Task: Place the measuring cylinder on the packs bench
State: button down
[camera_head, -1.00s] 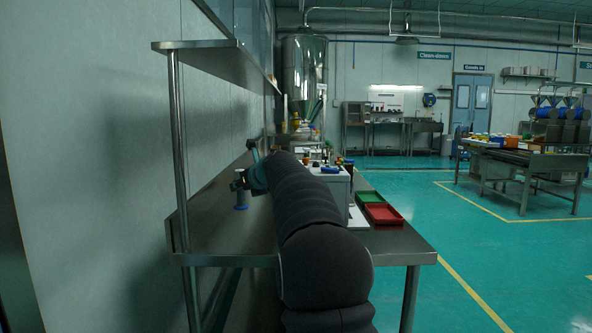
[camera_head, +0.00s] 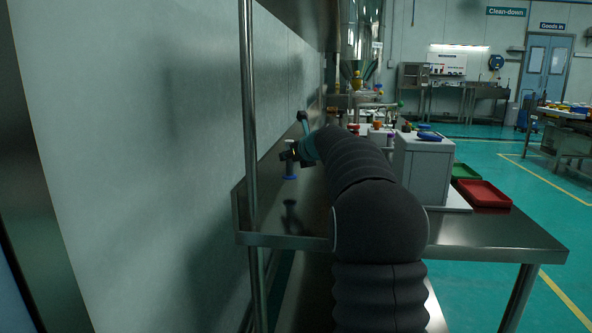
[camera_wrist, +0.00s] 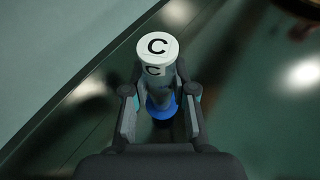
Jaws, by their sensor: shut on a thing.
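The measuring cylinder (camera_wrist: 157,72) is in the wrist view, with a white top marked "C", a clear-grey body and a blue foot. My gripper (camera_wrist: 160,103) is shut on its body, one finger on each side. In the head view my gripper (camera_head: 291,154) is small and partly hidden by my arm. The cylinder's blue foot (camera_head: 290,178) shows below it, with the cylinder upright. The steel bench (camera_head: 490,232) lies beneath, and a dark reflection shows under the foot, apart from it. The cylinder appears to be held a little above the bench top.
A white box-shaped device (camera_head: 422,168) stands right of my arm. A red tray (camera_head: 483,194) and a green tray (camera_head: 464,171) lie beyond it. A shelf post (camera_head: 248,110) and the wall are at the left. The bench top around the cylinder looks clear.

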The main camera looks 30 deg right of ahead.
aim_at(291, 168)
notch_tip(291, 168, down, 4)
jog(key=shift+f+b, duration=0.1)
jog(key=shift+b, duration=0.7)
jog(key=c, duration=1)
grip_release()
jog(key=shift+o, duration=0.2)
